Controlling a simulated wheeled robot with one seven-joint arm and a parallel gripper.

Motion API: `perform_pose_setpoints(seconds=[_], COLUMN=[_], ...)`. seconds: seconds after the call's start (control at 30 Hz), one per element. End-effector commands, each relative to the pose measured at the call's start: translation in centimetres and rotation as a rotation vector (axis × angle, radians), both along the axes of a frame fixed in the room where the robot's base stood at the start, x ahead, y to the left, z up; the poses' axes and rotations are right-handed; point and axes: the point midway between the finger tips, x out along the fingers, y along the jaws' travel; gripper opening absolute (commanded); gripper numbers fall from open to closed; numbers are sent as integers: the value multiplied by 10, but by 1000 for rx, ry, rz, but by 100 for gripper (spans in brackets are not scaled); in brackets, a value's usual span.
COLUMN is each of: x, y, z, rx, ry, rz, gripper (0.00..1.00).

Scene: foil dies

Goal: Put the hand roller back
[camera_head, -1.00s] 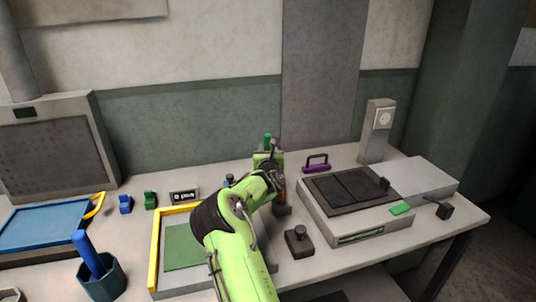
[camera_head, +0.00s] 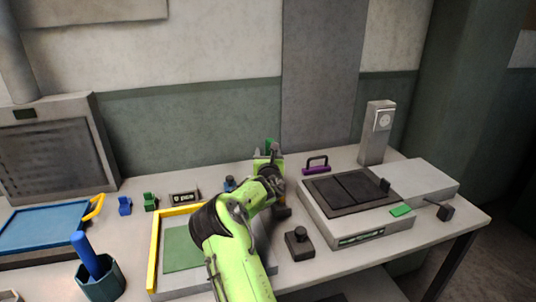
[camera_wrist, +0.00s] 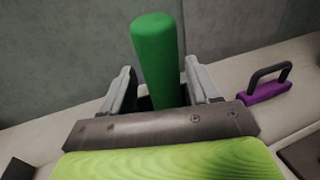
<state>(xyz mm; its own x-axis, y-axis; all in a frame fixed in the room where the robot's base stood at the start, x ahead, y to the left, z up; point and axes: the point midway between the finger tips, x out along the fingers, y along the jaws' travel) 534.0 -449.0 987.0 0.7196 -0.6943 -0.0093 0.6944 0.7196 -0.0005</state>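My gripper (camera_wrist: 162,98) is over the back middle of the bench, with its fingers on both sides of an upright green handle (camera_wrist: 157,55). This looks like the hand roller, and its green top also shows in the head view (camera_head: 271,145). Dark pads seem to meet the handle, so my gripper looks shut on it. The lower end of the tool is mostly hidden by my gripper and arm. I cannot tell whether it touches the bench.
A purple-based handle (camera_head: 316,168) stands behind a grey box with a dark top (camera_head: 345,225). A dark knobbed block (camera_head: 299,242) is right of my arm. A yellow-edged tray (camera_head: 154,250) lies left. A blue-handled tool stands in a cup (camera_head: 101,286).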

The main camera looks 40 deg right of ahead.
Motion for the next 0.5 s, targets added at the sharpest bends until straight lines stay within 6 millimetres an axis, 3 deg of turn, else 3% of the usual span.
perform_pose_setpoints(seconds=[0.13, 0.27, 0.5], x=[0, -1, -39], y=[0, 1, 39], z=[3, 19, 16], rx=[-2, -3, 0], ry=[-2, -4, -3], rz=[0, 0, 0], gripper=[61, 61, 61])
